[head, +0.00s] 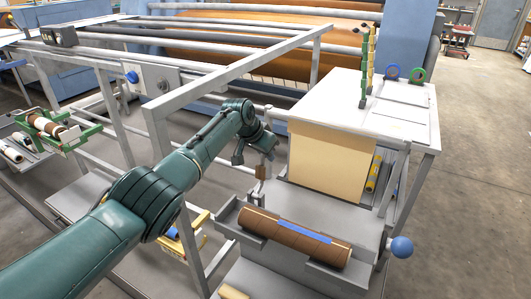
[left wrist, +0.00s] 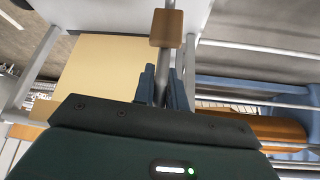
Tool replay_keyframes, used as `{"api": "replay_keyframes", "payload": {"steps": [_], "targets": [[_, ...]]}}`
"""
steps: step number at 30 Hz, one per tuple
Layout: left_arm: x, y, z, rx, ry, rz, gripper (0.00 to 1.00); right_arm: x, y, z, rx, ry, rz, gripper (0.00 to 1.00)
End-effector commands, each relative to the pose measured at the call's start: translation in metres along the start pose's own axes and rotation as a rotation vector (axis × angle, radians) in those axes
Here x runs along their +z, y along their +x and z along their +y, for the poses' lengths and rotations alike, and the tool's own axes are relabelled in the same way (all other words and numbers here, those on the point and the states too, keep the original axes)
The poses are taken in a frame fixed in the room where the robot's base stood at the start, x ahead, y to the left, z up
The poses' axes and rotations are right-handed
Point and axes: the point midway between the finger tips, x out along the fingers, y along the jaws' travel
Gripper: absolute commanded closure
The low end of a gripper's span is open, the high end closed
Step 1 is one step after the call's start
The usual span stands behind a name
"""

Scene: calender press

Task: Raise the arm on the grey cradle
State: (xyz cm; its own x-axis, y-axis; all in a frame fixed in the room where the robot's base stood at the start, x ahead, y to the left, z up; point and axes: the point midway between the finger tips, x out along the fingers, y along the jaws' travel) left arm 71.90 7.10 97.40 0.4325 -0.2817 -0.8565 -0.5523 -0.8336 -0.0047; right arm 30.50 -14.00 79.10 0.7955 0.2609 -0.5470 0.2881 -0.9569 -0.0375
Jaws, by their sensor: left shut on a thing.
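The grey cradle (head: 236,213) holds a brown roll (head: 296,234) with a blue strip along its top. A thin upright grey arm with a brown block (head: 263,171) on it stands at the cradle's back left. My left gripper (head: 262,150) is at this arm, above the cradle. In the left wrist view its two blue-grey fingers (left wrist: 165,88) are shut on the grey rod (left wrist: 162,65), and the brown block (left wrist: 166,28) sits just beyond the fingertips. The arm's foot is hard to make out. My right gripper is not in view.
A white table (head: 390,112) with a hanging tan sheet (head: 330,160) stands behind the cradle. A blue ball knob (head: 401,247) sticks out at the cradle's right. A grey frame rail (head: 235,72) runs behind my left arm. Open floor lies to the right.

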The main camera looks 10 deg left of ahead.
Motion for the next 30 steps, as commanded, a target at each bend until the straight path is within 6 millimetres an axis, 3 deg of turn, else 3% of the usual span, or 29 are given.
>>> {"api": "replay_keyframes", "payload": {"steps": [3, 4, 12, 23, 30], "targets": [[0.003, 0.003, 0.002, 0.003, 0.004, -0.005, 1.00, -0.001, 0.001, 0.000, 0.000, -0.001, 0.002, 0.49], [0.003, 0.003, 0.002, 0.003, 0.004, -0.006, 0.84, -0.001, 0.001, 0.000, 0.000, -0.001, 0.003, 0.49], [0.002, 0.002, 0.001, 0.002, 0.001, -0.005, 0.63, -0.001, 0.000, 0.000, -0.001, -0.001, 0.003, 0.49], [0.001, -0.003, 0.000, 0.002, 0.000, -0.004, 0.63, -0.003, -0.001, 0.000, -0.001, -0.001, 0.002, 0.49], [0.000, -0.025, 0.000, 0.001, 0.002, -0.002, 0.63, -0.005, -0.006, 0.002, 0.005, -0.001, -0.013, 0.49]]}}
